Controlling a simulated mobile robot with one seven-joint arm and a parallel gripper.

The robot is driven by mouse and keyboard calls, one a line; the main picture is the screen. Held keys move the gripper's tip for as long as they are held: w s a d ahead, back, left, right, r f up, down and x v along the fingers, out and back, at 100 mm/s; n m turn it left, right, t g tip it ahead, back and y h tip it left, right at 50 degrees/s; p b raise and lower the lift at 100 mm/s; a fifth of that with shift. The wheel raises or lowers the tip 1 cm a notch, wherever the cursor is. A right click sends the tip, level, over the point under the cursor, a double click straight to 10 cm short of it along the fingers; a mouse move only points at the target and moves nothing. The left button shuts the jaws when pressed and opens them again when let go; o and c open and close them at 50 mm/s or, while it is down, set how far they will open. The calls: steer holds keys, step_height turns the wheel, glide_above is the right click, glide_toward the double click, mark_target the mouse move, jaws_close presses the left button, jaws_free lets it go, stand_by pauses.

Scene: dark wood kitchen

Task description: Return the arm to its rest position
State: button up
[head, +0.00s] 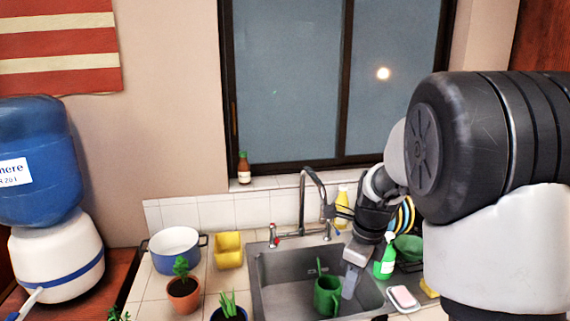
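My arm reaches in from the right side of the head view and bends down over the sink (275,272). My gripper (352,282) points down into the sink's right part. Its fingers are close to the right side of a green mug (326,296), which stands in the sink with a thin green thing sticking up from it. I cannot tell whether the fingers touch the mug or how far apart they are.
The tap (303,205) rises behind the sink, left of my gripper. A green spray bottle (386,260), a yellow bottle (342,206) and soap (403,297) are close by.

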steer(key=s+r+n+t, duration=0.1)
steer(key=s+r+n, duration=0.3)
steer(key=s+n, duration=0.3)
steer(key=s+a+r+n+t, duration=0.1)
steer(key=s+r+n, duration=0.4)
steer(key=s+n, duration=0.3)
steer(key=s+r+n+t, duration=0.2)
steer(key=s+r+n, duration=0.2)
steer(key=s+n, duration=0.3)
steer(key=shift+s+a+r+n+h, duration=0.15)
steer(key=shift+a+r+n+h, duration=0.25)
steer(key=shift+n, duration=0.4)
